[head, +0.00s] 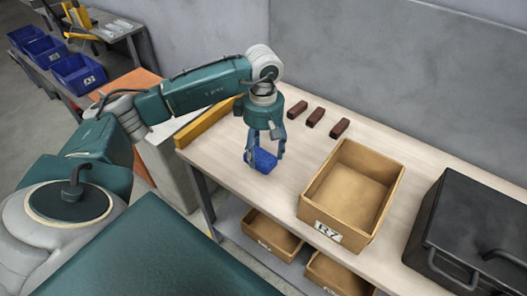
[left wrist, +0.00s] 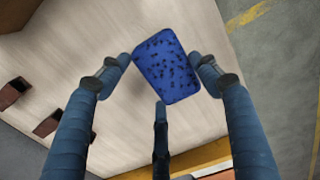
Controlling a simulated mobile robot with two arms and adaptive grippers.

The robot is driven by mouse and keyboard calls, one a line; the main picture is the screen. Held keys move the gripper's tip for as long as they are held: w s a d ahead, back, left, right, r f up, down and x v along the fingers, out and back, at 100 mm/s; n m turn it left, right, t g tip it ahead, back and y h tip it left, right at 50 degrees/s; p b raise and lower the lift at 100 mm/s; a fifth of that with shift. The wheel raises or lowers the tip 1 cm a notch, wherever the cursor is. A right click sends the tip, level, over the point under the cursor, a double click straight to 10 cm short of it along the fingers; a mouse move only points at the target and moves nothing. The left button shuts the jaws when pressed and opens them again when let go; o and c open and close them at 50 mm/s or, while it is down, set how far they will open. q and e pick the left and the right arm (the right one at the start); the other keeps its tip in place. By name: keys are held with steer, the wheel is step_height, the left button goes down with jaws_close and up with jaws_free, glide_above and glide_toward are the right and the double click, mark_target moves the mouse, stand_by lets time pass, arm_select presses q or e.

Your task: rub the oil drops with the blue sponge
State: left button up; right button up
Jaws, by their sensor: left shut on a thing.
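My left gripper (head: 264,156) is shut on the blue sponge (head: 262,162), over the left end of the workbench (head: 218,152). In the left wrist view the gripper's fingers (left wrist: 160,62) hold the sponge (left wrist: 168,72) by its edges, and its dark-speckled face shows. I cannot tell whether the sponge touches the bench top. I make out no oil drops in either view; the sponge and fingers hide part of the bench. My right gripper is not in view.
Three dark brown blocks (head: 315,117) lie along the back. A cardboard bin (head: 393,200) labelled R7 stands right of the sponge, and a black case (head: 475,215) farther right. A wooden strip (head: 207,122) edges the bench's left end. Bench top between sponge and bin is clear.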

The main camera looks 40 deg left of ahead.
arm_select(q)
steer(key=shift+w+r, duration=0.1)
steer(key=shift+r, duration=0.55)
steer(key=shift+a+r+p, duration=0.1)
steer(key=shift+r+p, duration=0.55)
steer(key=shift+r, duration=0.2)
steer(key=shift+r+p, duration=0.5)
steer(key=shift+r, duration=0.35)
